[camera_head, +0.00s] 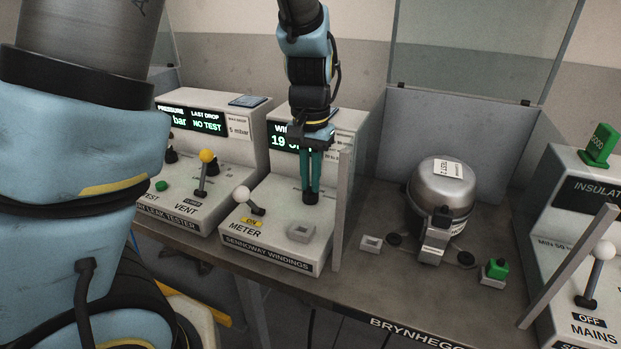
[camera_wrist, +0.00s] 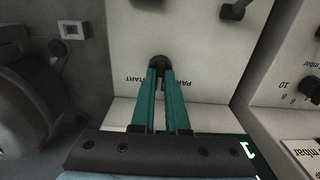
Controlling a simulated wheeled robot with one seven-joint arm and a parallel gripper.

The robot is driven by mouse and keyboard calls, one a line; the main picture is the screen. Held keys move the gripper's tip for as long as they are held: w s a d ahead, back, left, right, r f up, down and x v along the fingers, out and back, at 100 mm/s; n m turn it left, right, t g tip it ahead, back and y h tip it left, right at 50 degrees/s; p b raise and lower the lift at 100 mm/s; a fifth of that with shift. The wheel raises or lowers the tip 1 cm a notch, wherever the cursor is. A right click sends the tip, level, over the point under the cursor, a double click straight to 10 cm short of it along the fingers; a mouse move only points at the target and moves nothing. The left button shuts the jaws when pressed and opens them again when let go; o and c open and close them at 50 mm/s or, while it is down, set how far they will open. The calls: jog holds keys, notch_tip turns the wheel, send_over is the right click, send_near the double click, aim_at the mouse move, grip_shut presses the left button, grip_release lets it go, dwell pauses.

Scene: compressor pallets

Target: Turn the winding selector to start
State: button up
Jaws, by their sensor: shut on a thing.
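The winding selector is a small black knob (camera_head: 311,199) on the sloped top of the white winding meter box (camera_head: 265,255). In the wrist view the knob (camera_wrist: 158,63) lies between a START label (camera_wrist: 141,79) and another label beginning PAR (camera_wrist: 184,80), partly covered by my finger. My gripper (camera_head: 311,190) points down with two teal fingers. Its fingertips (camera_wrist: 158,70) are shut on the knob. Which way the knob points is hidden by the fingertips.
A white-knobbed lever (camera_head: 243,194) marked METER, with ON lit, stands left of my gripper. An upright grey panel (camera_head: 345,210) stands close on the right. The leak tester (camera_head: 180,200) is further left. A silver compressor (camera_head: 440,195) stands on the bench right of the panel.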

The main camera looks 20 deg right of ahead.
aim_at(310, 186)
grip_shut()
jog(key=shift+m, duration=0.3)
jog(key=m, duration=0.4)
jog(key=shift+b, duration=0.4)
jog(key=m, duration=0.5)
jog(key=shift+p, duration=0.3)
jog(key=shift+m, duration=0.3)
jog(key=o, duration=0.6)
grip_release()
jog(key=shift+r, duration=0.1)
notch_tip(310, 186, up, 11)
jog(key=shift+f+b, duration=0.2)
jog(key=shift+b, duration=0.25)
